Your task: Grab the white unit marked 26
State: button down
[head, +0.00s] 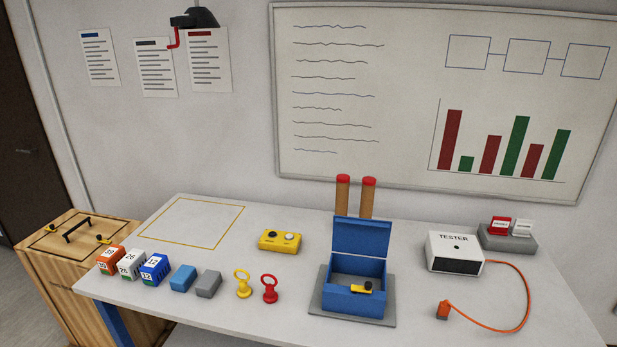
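The white unit marked 26 (131,265) stands at the left front of the table, with a green band low on its front. It is in the middle of a row, between an orange unit (110,260) and a blue unit marked 12 (155,269), with little space on either side. What looks like my gripper (174,41), dark with a red bent finger, shows at the top left, far from the white unit. Only one finger is clear, so its opening cannot be told. I see nothing held in it.
Blue (183,278) and grey blocks (208,283), then yellow (243,283) and red ring-handled pieces (269,288), continue the row. An open blue box (355,300) stands mid-table; a tester (455,253) is at right. A yellow-outlined area (193,222) behind the units is empty. A wooden cabinet (75,270) adjoins left.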

aim_at(129, 267)
jog(key=u, duration=1.35)
